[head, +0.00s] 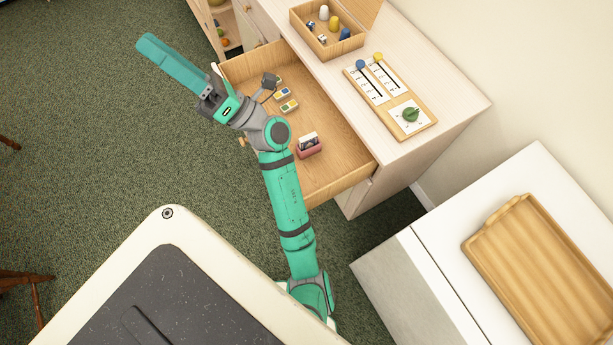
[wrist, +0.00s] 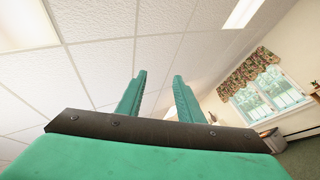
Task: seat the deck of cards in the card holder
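A small red card holder (head: 310,151) stands in the open drawer, near its front right. What looks like the deck of cards (head: 308,139), white with a dark part, stands upright in it; I cannot tell how deep it sits. My gripper (head: 150,46) is raised at the upper left, out beyond the drawer and well away from the holder. In the wrist view my gripper's two teal fingers (wrist: 158,92) are apart with nothing between them, pointing up toward the ceiling.
The wooden drawer (head: 335,155) also holds small colourful boxes (head: 289,105) farther back. On the cabinet top are a wooden box with game pieces (head: 325,45) and a scoring board (head: 392,95). A wooden tray (head: 535,265) lies on the white cabinet at right.

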